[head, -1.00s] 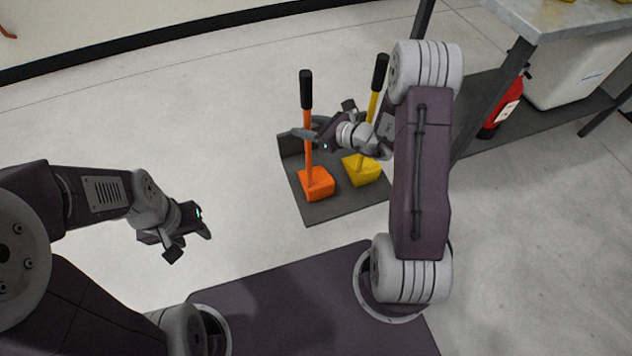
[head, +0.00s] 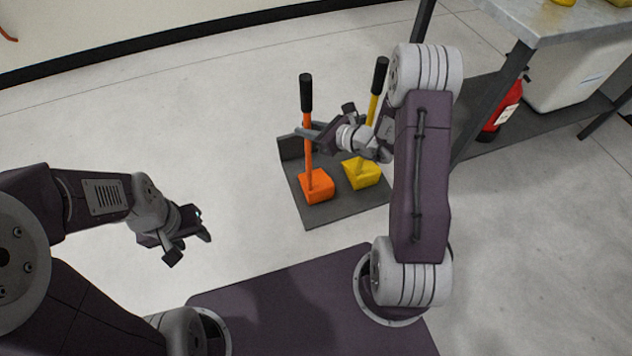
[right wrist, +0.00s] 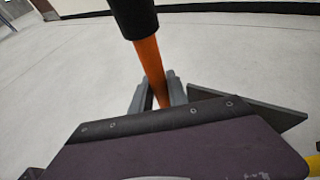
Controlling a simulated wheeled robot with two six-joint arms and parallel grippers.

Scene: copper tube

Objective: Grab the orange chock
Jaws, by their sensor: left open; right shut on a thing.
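The orange chock (head: 317,186) stands on a dark grey tray, its orange shaft rising to a black grip (head: 306,93) at the top. My right gripper (head: 307,132) is shut on the orange shaft, below the black grip. In the right wrist view, the orange shaft (right wrist: 151,66) runs down between the two grey fingers (right wrist: 156,95), with the black grip at the top of the picture. My left gripper (head: 190,243) is open and empty, over the floor to the left of the tray.
A yellow chock (head: 362,173) stands right of the orange one on the dark tray (head: 340,211), partly hidden behind my right arm. A metal table (head: 570,22), a red fire extinguisher (head: 500,112) and a white bin (head: 570,75) are at the right. The floor left of the tray is clear.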

